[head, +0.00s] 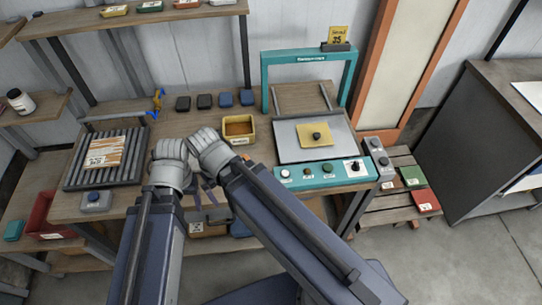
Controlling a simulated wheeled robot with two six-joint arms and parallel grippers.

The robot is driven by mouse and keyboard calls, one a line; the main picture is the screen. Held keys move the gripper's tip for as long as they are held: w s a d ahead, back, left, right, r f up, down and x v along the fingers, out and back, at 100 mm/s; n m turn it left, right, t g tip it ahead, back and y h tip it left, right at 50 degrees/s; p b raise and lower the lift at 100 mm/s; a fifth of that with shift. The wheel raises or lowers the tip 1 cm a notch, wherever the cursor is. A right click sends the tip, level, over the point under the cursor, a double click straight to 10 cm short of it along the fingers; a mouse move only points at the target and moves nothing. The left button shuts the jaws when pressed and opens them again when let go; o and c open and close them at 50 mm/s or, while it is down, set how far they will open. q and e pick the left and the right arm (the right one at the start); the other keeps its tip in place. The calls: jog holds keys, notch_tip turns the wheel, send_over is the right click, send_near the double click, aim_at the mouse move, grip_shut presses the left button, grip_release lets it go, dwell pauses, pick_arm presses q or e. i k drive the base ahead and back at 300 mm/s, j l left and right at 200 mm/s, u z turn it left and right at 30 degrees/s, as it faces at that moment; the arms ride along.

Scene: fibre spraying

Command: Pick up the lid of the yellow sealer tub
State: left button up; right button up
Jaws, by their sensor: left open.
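The yellow tub (239,129) stands on the bench behind my arms, with an orange-brown surface inside its rim. A flat yellow square with a dark knob (315,135), which looks like the lid, lies apart from it to the right, on the grey plate of a teal-framed machine. My left gripper (192,184) is open, low between my two arms and partly hidden. It is in front of and left of the tub, not touching the lid. My right arm reaches in from the lower right to just in front of the tub; its jaws cannot be made out.
The teal machine (308,57) has a raised frame behind the plate and buttons (308,174) along its front. A slatted rack (122,143) with a printed packet stands left. Several dark and blue blocks (205,101) line the bench's back. A dark cabinet (480,135) stands far right.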

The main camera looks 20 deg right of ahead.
aim_at(311, 134)
jog(key=z, duration=1.25)
